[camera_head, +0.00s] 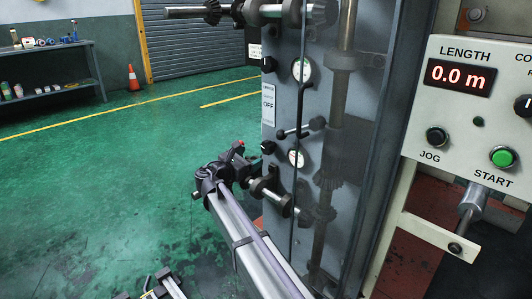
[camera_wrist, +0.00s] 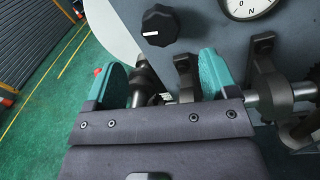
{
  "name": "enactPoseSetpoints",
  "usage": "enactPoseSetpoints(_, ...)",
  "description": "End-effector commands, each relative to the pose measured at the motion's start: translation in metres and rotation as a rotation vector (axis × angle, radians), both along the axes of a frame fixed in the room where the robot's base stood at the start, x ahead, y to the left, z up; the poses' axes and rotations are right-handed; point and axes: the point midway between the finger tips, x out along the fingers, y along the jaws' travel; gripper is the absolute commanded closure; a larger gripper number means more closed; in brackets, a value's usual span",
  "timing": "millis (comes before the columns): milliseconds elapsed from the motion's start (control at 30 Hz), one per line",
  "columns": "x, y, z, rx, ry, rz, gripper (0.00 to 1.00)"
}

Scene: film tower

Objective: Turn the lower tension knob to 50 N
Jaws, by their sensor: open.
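The lower tension knob (camera_head: 268,147) is a black knob on the grey machine panel, just above my gripper (camera_head: 243,168). The lower gauge (camera_head: 297,158), round and white, is to its right. In the wrist view a black ribbed knob (camera_wrist: 160,27) with a short white mark at its left shows beyond my open gripper (camera_wrist: 162,78). The teal fingers are apart and empty, and the knob lies above them in the picture, not between them. Part of a white gauge (camera_wrist: 249,6) marked N is cut off at the top; its reading cannot be told.
Metal rollers and a shaft (camera_wrist: 265,97) sit close by my right finger. An upper knob (camera_head: 268,64) and upper gauge (camera_head: 302,69) are higher on the panel. A control box (camera_head: 478,110) reads 0.0 m at right. Green floor to the left is mostly free.

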Motion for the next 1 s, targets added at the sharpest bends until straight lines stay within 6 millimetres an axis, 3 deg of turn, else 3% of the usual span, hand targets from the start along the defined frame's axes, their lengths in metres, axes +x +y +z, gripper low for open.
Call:
enactPoseSetpoints(400,0.072,-0.051,-0.001,0.004,0.000,-0.001,0.21)
enactPoseSetpoints(733,0.078,-0.057,-0.001,0.004,0.000,-0.001,0.21)
enactPoseSetpoints(1000,0.078,-0.057,-0.001,0.004,0.000,-0.001,0.46)
